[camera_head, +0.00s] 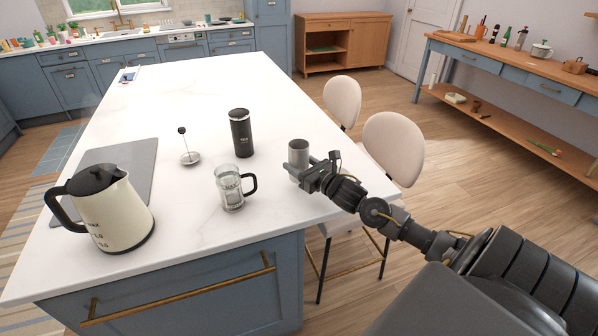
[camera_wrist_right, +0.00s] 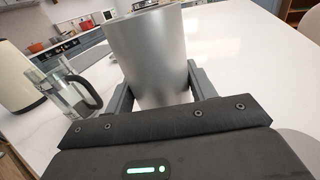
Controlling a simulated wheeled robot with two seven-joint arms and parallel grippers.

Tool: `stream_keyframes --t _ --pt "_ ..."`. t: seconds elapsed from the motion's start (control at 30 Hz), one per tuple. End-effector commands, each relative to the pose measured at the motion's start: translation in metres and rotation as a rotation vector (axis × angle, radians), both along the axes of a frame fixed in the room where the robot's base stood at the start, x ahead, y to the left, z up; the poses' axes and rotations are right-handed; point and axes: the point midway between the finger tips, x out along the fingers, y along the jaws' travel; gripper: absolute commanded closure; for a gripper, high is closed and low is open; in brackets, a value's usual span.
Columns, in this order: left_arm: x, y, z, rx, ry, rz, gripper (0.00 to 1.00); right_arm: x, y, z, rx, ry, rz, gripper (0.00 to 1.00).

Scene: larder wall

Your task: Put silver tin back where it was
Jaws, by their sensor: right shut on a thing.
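The silver tin (camera_head: 299,152) is a plain grey metal cylinder near the right edge of the white island top. My right gripper (camera_head: 304,172) is shut on it, with a finger on each side. In the right wrist view the tin (camera_wrist_right: 152,55) stands upright between the two fingers (camera_wrist_right: 158,92) and fills the middle of the picture. I cannot tell whether its base touches the worktop. My left gripper does not show in either view.
The island top (camera_head: 200,85) holds a glass French press (camera_head: 230,188), its plunger (camera_head: 190,157), a black canister (camera_head: 241,133), a cream kettle (camera_head: 112,215) and a grey mat (camera_head: 137,160). Two chairs (camera_head: 393,147) stand at the right edge. A side table (camera_head: 500,62) is farther right.

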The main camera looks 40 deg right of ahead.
Motion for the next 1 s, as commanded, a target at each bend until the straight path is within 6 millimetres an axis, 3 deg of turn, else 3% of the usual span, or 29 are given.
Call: stream_keyframes --t 0.23,0.63,0.67,0.7,0.8,1.0 --pt "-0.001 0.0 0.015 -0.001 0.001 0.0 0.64 0.002 0.0 -0.029 0.003 0.0 -0.002 0.72" --pt "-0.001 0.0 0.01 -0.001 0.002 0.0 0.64 0.002 -0.001 -0.037 0.0 -0.001 0.0 0.72" --pt "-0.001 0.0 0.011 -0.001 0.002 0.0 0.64 0.002 0.0 -0.036 0.0 0.0 0.0 0.42" --pt "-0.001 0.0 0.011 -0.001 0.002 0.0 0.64 0.002 0.0 -0.036 0.0 0.001 -0.001 0.37" --pt "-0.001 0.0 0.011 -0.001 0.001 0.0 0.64 0.002 0.0 -0.036 0.0 0.001 0.0 0.24" --pt "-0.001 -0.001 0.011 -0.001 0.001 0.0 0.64 0.002 0.0 -0.036 0.0 0.001 0.0 0.23"
